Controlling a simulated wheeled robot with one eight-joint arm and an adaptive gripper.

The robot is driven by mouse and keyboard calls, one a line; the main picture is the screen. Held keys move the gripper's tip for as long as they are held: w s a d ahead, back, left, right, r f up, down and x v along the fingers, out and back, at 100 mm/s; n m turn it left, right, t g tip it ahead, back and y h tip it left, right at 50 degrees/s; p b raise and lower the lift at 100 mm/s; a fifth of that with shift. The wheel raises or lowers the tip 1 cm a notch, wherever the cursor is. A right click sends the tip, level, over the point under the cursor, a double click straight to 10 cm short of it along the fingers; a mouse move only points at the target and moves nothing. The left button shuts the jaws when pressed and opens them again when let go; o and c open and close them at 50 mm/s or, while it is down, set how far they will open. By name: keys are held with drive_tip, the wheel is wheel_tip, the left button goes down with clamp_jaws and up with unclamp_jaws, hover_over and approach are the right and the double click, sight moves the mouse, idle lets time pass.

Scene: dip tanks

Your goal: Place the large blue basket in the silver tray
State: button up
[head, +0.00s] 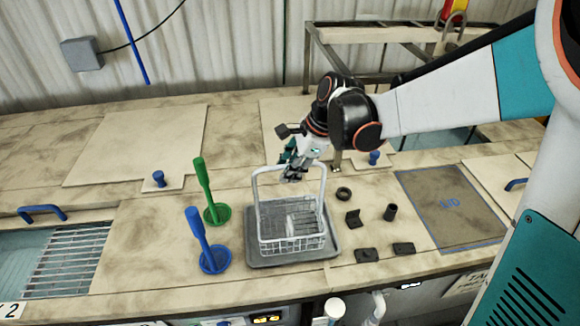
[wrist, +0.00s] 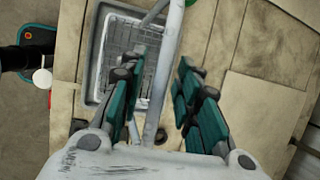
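A white-grey wire basket (head: 290,228) with a tall arched handle stands upright in the silver-grey tray (head: 262,260). It looks pale, not blue. My gripper (head: 293,172) is at the top of the handle in the head view. In the wrist view my gripper (wrist: 158,78) is open, with the pale handle bar (wrist: 163,75) between its teal fingers; contact is not clear. The tray (wrist: 97,68) shows below it. A blue tool (head: 198,235) with a round base and long upright handle stands left of the tray. The gripper is well away from it.
A green upright tool (head: 208,195) stands behind the blue one. Several small black parts, including a ring (head: 343,193), lie right of the tray. A marked dip panel (head: 450,205) is farther right. A grated opening (head: 68,260) is at left.

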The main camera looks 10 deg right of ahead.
drive_tip(key=v, duration=1.2)
drive_tip(key=s+d+f+n+t+h, duration=0.1)
drive_tip(key=s+d+n+t+h, duration=0.1)
drive_tip(key=s+n, duration=0.6)
drive_tip(key=s+d+f+n+t+h, duration=0.2)
drive_tip(key=s+d+n+t, duration=0.1)
drive_tip(key=s+n, duration=0.6)
drive_tip(key=shift+s+d+f+n+h, duration=0.2)
drive_tip(key=shift+s+d+n+h, duration=0.1)
drive_tip(key=shift+s+d, duration=0.45)
drive_tip(key=shift+w+d, duration=0.1)
drive_tip(key=shift+w, duration=0.05)
